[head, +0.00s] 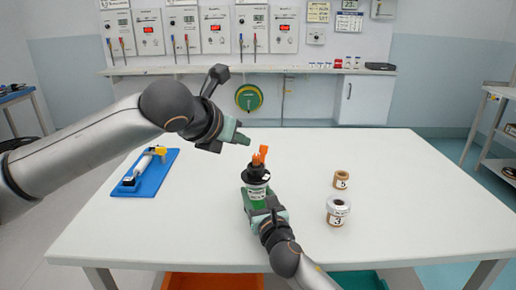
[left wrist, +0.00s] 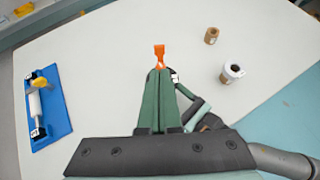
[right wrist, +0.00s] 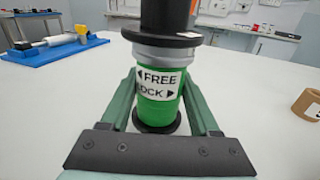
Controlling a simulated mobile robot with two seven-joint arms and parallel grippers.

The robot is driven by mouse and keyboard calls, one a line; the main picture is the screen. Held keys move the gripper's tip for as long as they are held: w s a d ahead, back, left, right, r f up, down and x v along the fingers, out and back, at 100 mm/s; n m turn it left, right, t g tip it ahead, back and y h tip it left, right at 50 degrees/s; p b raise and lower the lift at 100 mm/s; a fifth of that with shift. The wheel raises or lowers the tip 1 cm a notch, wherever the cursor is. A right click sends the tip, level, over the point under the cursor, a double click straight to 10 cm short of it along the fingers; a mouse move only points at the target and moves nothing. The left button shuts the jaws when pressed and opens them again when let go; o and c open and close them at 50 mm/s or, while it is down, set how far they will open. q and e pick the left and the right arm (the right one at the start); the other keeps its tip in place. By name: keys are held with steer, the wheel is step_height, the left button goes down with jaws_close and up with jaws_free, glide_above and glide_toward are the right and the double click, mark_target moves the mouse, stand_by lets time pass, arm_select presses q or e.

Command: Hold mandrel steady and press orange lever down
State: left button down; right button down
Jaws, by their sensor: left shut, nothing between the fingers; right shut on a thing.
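The mandrel (head: 257,190) stands upright on the table, a green body with a black flange and a white label. In the right wrist view its green body (right wrist: 160,108) carries the words FREE and LOCK with arrows. The orange lever (head: 260,155) sticks up from its top; it also shows in the left wrist view (left wrist: 159,54). My right gripper (head: 262,208) is shut on the mandrel's green body, a finger on each side. My left gripper (head: 242,139) is shut and empty, above and slightly left of the lever. Its fingertips hide the mandrel's top in the left wrist view.
A blue tray (head: 131,190) with a white roller and yellow part lies on the left of the table. Two rolls, a brown one marked 5 (head: 341,180) and a white one marked 3 (head: 337,212), stand to the right. The table's far middle is clear.

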mark_target(264, 149)
arm_select(q)
steer(key=shift+f, duration=0.1)
steer(key=x, duration=1)
steer(key=shift+w+d, duration=0.2)
steer(key=shift+w, duration=0.2)
stand_by(0.8)
steer(key=shift+w+d, duration=0.15)
steer(key=shift+w, duration=0.15)
steer(key=shift+w+d, duration=0.35)
steer(key=shift+w, duration=0.25)
steer(key=w, duration=0.1)
steer(key=w+d+f, duration=0.1)
steer(key=shift+w+d, duration=0.15)
steer(key=shift+w, duration=0.2)
